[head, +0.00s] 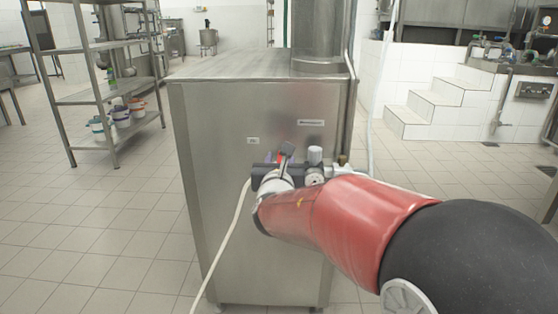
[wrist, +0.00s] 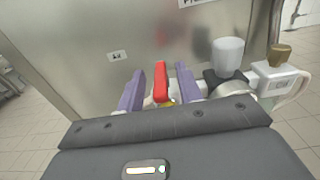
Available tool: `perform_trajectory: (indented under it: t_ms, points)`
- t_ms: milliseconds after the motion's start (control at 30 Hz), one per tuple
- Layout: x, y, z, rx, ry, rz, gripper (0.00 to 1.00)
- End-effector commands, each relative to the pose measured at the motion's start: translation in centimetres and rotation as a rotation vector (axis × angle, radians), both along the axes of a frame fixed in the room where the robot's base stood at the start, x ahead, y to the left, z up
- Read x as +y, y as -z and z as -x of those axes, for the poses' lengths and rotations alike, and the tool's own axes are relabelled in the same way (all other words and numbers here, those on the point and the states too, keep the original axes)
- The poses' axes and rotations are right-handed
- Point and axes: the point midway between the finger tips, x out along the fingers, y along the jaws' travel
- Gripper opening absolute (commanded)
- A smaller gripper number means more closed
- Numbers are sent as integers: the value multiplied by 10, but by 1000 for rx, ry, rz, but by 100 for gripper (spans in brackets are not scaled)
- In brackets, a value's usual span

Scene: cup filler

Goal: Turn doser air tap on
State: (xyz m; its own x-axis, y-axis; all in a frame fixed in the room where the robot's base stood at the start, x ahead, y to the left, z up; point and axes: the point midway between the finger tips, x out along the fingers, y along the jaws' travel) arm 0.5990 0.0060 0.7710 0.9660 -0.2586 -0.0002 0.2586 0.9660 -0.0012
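The doser air tap's red handle (wrist: 161,82) stands upright in the wrist view, on the air fittings at the side of the steel cabinet. My gripper (wrist: 160,70) has its two purple fingers on either side of the handle, with a gap visible on each side. The fingers look open and apart from the handle. The lower part of the tap is hidden behind my gripper body. In the head view my gripper (head: 279,156) is at the fittings, small and partly hidden by my red and black arm.
A white-capped regulator (wrist: 228,58) and a brass-topped valve (wrist: 279,56) sit close to the right of the tap. The steel cabinet (head: 215,130) is just beyond. A pale hose (head: 229,235) hangs at left. A shelf rack (head: 105,95) stands farther left, with clear tiled floor between.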

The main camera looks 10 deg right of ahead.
Motion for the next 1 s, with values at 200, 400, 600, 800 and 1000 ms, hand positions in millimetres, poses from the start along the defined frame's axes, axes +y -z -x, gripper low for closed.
perform_trajectory:
  t_ms: [200, 400, 600, 800, 1000]
  points:
    - [0, 0, 0, 0, 0, 0, 35]
    - [0, 0, 0, 0, 0, 0, 9]
    - [0, 0, 0, 0, 1, 0, 0]
    - [1, 0, 0, 1, 23, -1, 0]
    - [5, 0, -2, 3, 111, -2, 0]
